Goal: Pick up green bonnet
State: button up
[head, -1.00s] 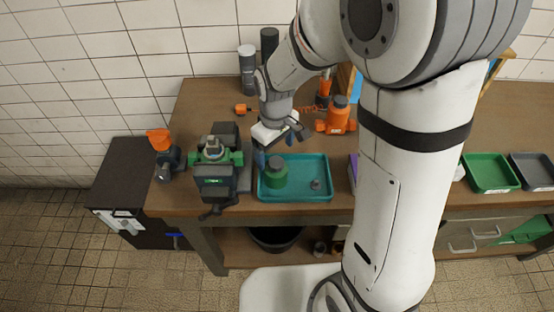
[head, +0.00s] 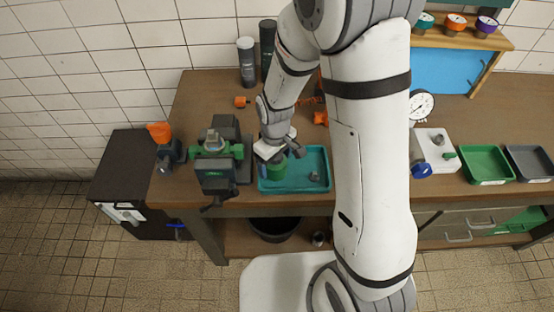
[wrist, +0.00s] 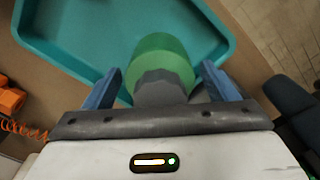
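The green bonnet (head: 277,171), a green cylinder with a grey top, stands in the left part of the teal tray (head: 309,186). My gripper (head: 272,162) is at the bonnet and partly covers it in the head view. In the wrist view, my gripper's (wrist: 162,86) two blue fingers are apart, one on each side of the bonnet (wrist: 166,50). Gaps show between the fingers and the grey top, so it is open. The tray (wrist: 75,35) lies beneath. The bonnet's lower part is hidden.
A vise (head: 217,182) holding a green valve body stands left of the tray. A small grey part (head: 314,176) lies in the tray's right side. Orange parts (head: 321,118) lie behind it. A green tray (head: 486,164) stands far right.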

jog(key=c, duration=1)
jog(key=shift+o, duration=0.2)
jog(key=shift+r, duration=0.1)
